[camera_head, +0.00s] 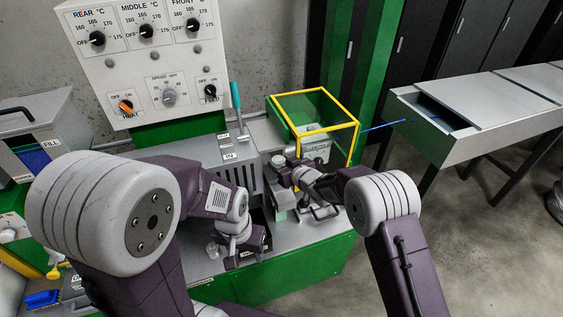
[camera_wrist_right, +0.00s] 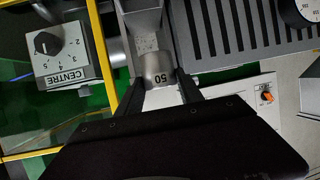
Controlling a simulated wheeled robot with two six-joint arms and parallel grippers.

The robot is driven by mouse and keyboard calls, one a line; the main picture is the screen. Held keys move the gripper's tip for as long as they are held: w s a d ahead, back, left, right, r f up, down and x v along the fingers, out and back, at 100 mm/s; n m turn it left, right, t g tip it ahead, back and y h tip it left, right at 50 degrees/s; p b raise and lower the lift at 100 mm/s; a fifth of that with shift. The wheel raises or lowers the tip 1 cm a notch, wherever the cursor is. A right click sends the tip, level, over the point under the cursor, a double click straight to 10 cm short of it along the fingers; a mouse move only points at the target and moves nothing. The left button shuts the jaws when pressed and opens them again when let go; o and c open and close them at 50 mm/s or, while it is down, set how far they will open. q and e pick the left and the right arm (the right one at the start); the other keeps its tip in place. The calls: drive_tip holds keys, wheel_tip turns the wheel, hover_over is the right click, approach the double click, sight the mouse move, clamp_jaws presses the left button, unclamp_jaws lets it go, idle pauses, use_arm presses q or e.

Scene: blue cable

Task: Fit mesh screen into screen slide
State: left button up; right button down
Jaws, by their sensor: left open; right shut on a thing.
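My right gripper (camera_head: 298,178) is beside the grey barrel housing, just in front of the yellow-framed guard. In the right wrist view its two dark fingers (camera_wrist_right: 160,88) are shut on a grey metal piece marked "50" (camera_wrist_right: 158,72). I cannot tell for sure whether this piece is the mesh screen. Its far end meets a speckled pale grey part (camera_wrist_right: 145,40), and I cannot tell whether they touch. My left gripper (camera_head: 245,243) is low over the machine bed at the front, open, with its fingertips partly hidden. I cannot make out the screen slide clearly.
A yellow-framed guard (camera_head: 358,140) stands behind my right gripper, with a "CENTRE" dial box (camera_wrist_right: 68,52) inside. A slotted grey housing (camera_wrist_right: 240,35) is close on the other side. A blue cable (camera_head: 385,126) runs to a trough (camera_head: 470,130) at right. A control panel (camera_head: 135,55) stands behind.

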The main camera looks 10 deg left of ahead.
drive_tip(key=f+b, duration=0.3)
drive_tip(key=f, duration=0.1)
drive_tip(key=f+b, duration=0.3)
drive_tip(key=f, duration=0.2)
drive_tip(key=shift+w+d+f+b, duration=0.15)
drive_tip(key=shift+w+b, duration=0.05)
drive_tip(key=shift+b, duration=0.1)
drive_tip(key=shift+f, duration=0.15)
drive_tip(key=shift+f+b, duration=0.4)
drive_tip(key=shift+b, duration=0.05)
drive_tip(key=c, duration=0.7)
unclamp_jaws()
drive_tip(key=shift+s, duration=0.1)
drive_tip(key=v, duration=0.9)
